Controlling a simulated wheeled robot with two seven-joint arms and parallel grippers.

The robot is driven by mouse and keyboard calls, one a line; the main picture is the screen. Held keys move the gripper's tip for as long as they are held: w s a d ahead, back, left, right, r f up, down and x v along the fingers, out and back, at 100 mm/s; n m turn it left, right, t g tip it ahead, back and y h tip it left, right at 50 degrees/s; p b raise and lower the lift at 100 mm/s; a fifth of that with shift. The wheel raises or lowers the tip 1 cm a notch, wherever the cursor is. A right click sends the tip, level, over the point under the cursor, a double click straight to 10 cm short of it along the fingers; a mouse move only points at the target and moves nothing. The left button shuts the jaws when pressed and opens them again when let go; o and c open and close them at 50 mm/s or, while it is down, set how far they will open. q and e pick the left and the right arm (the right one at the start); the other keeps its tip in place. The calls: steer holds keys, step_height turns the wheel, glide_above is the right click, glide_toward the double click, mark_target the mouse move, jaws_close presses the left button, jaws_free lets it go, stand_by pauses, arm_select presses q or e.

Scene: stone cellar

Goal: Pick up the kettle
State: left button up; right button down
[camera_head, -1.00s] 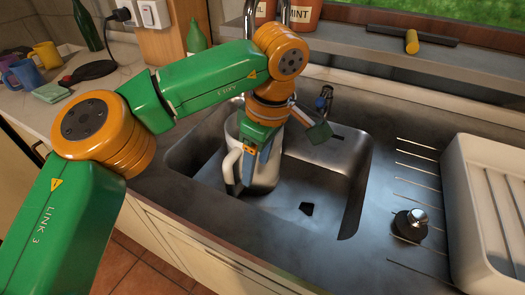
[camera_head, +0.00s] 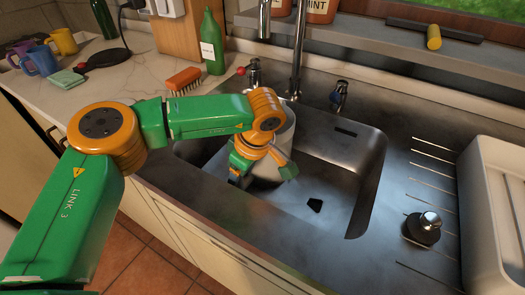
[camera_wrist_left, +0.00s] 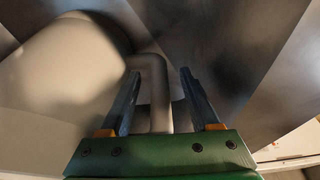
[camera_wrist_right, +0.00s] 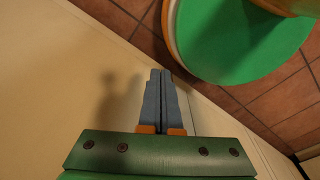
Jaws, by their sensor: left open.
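The pale grey kettle (camera_head: 284,132) stands in the sink basin, partly hidden behind my left arm and hand. My left gripper (camera_head: 238,178) is low at its near left side. In the left wrist view the kettle's rounded body (camera_wrist_left: 60,65) fills the upper left. Its handle (camera_wrist_left: 155,95) runs between the two open fingers of my left gripper (camera_wrist_left: 160,76), with a gap visible on each side. In the right wrist view my right gripper (camera_wrist_right: 160,74) has its fingers together with nothing between them, in front of a cream cabinet face (camera_wrist_right: 60,90).
The metal sink (camera_head: 367,180) surrounds the kettle, with a tall tap (camera_head: 297,60) behind. A dark lid-like piece with a steel knob (camera_head: 422,228) sits on the drainer, beside a white rack (camera_head: 480,230). A brush (camera_head: 184,79) and green bottle (camera_head: 211,45) stand left of the tap.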

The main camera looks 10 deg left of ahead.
arm_select(q)
jaws_close()
steer(key=shift+w+r, duration=0.1)
stand_by(1.2)
